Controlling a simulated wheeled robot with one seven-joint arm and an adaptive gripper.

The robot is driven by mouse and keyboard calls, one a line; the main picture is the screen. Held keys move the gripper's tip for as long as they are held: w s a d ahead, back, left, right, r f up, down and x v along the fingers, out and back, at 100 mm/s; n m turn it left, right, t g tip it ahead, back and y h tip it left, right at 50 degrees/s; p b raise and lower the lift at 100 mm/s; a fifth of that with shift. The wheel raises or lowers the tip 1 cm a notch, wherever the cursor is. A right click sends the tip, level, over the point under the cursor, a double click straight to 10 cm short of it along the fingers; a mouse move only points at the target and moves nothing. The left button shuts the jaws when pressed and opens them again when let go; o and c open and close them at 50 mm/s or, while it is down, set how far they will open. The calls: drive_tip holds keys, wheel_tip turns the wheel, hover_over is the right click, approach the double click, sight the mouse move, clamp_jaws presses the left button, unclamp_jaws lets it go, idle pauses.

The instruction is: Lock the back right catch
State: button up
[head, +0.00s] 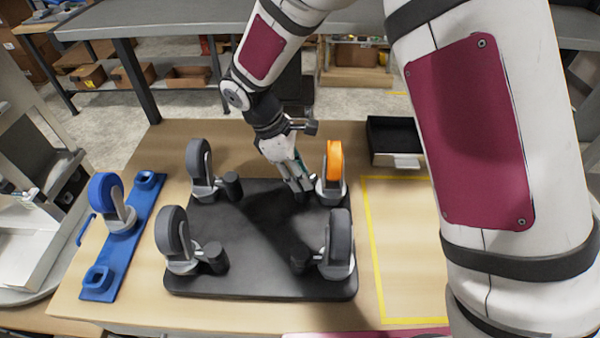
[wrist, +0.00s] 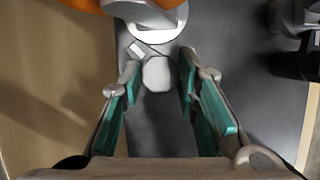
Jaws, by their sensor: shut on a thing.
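A black platform (head: 265,235) lies on the table with upturned casters at its corners. The back right caster (head: 335,163) has an orange wheel; part of it shows at the top of the wrist view (wrist: 150,15). My gripper (head: 303,187) reaches down just left of this caster's base. In the wrist view, its teal-padded fingers (wrist: 158,72) stand on either side of a small pale piece, the back right catch (wrist: 158,75), beside the round caster base. The gripper is shut on this catch. In the head view the fingers mostly hide the catch.
Grey casters stand at the back left (head: 200,170), front left (head: 175,240) and front right (head: 338,245), each with a dark catch. A blue rack (head: 125,240) holds a blue caster at left. A black tray (head: 395,140) is at back right. The yellow-outlined area (head: 400,250) is clear.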

drive_tip(key=m, duration=0.2)
drive_tip(key=m+g+b, duration=0.1)
drive_tip(key=m, duration=0.1)
drive_tip(key=shift+w+m+g+y, duration=0.2)
drive_tip(key=shift+m+g+y, duration=0.1)
drive_tip(key=shift+m+g+y+b, duration=0.3)
drive_tip(key=shift+m+g, duration=0.3)
drive_tip(key=shift+m, duration=1.1)
drive_tip(key=shift+d+m, duration=0.1)
drive_tip(key=shift+m, duration=0.2)
drive_tip(key=o, duration=0.9)
wheel_tip(320, 180, up, 10)
